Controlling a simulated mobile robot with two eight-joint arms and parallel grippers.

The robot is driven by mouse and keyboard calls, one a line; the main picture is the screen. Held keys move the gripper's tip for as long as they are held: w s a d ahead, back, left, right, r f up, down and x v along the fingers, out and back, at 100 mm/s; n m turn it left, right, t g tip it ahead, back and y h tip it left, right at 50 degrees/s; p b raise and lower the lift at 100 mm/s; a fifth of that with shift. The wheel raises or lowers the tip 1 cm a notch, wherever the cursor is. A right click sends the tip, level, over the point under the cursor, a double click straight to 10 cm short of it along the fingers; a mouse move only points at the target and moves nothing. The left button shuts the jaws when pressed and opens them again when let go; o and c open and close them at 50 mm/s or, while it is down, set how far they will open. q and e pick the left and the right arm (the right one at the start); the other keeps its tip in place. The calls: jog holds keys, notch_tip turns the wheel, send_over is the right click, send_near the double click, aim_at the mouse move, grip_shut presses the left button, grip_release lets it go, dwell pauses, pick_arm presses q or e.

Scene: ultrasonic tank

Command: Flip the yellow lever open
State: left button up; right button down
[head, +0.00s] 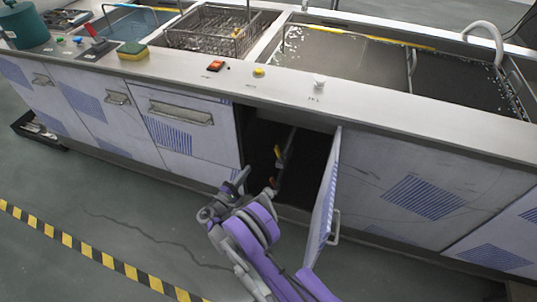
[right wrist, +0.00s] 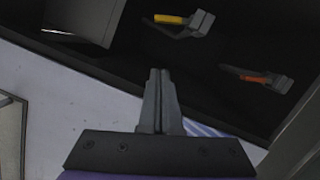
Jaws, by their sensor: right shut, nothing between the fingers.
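The yellow lever (head: 277,152) is inside the open cabinet, on a grey fitting along a dark pipe. In the right wrist view the yellow lever (right wrist: 170,19) is near the top, with its grey body to its right. A similar orange-red lever (right wrist: 252,77) is lower and to the right; it also shows in the head view (head: 273,182). My right gripper (head: 243,174) is at the left side of the cabinet opening. In the right wrist view its fingers (right wrist: 160,73) are together and empty, apart from both levers. My left gripper is out of view.
The cabinet door (head: 325,205) stands open to the right of my right arm. The counter (head: 400,108) runs above the opening, with tanks, a basket (head: 210,35) and a sponge (head: 133,51) on top. The floor in front is largely clear.

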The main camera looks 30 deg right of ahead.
aim_at(278, 153)
jog(key=shift+d, duration=0.1)
jog(key=w+d+r+b, duration=0.1)
jog(key=d+r+b, duration=0.1)
jog(key=d, duration=0.9)
jog(key=shift+w+b, duration=0.35)
jog(key=shift+b, duration=0.05)
jog(key=shift+r, duration=0.1)
